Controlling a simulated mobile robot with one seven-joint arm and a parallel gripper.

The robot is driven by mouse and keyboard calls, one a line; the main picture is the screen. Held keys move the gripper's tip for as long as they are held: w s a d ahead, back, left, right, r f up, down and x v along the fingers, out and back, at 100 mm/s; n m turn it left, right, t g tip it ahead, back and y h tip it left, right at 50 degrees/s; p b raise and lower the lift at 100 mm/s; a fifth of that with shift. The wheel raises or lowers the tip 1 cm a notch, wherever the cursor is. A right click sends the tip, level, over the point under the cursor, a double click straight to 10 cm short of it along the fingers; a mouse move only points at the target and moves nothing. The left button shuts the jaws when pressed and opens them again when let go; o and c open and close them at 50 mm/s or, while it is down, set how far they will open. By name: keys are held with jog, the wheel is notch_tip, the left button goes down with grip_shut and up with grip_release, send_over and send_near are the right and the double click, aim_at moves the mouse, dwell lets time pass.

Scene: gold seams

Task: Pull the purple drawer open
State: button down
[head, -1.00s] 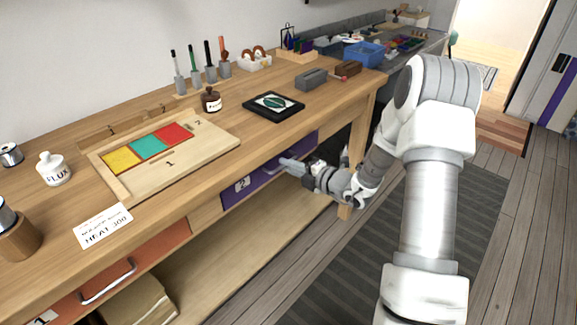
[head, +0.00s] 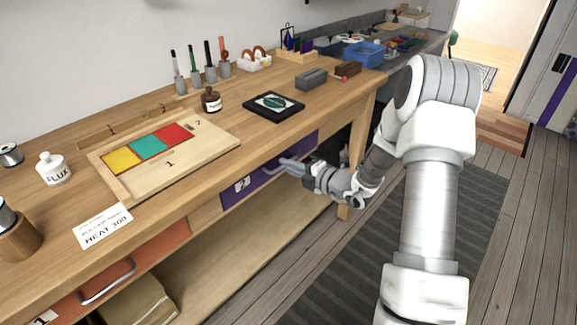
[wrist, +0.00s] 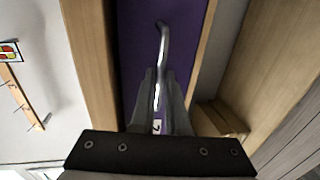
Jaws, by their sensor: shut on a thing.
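The purple drawer (head: 246,181), labelled 2, is set under the front edge of the workbench in the head view. Its front looks flush with the bench, and it fills the middle of the wrist view (wrist: 184,40). Its metal bar handle (wrist: 162,45) runs between my fingers in the wrist view. My gripper (head: 286,166) is shut on the handle, with a finger on each side of it (wrist: 160,92). Part of the handle is hidden by the fingers.
An orange drawer (head: 137,262) with its own handle is at the lower left. The wooden bench (head: 230,195) has a lower shelf below the drawers. A wooden leg (head: 357,150) stands just right of my gripper. Open floor with a dark striped mat (head: 330,285) lies in front.

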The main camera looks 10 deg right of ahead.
dwell(0.4)
jog(key=f+p+v, duration=0.3)
jog(key=p+v, duration=0.1)
jog(key=v, duration=1)
jog(key=s+f+p+v, duration=0.1)
jog(key=p+v, duration=0.4)
jog(key=v, duration=0.9)
jog(key=shift+d+f, duration=0.35)
jog(key=shift+f, duration=0.5)
jog(key=c, duration=0.9)
grip_release()
jog(key=shift+c, duration=0.2)
jog(key=p+v, duration=0.2)
jog(key=v, duration=1.5)
jog(key=shift+s, duration=0.25)
jog(key=shift+d, duration=0.1)
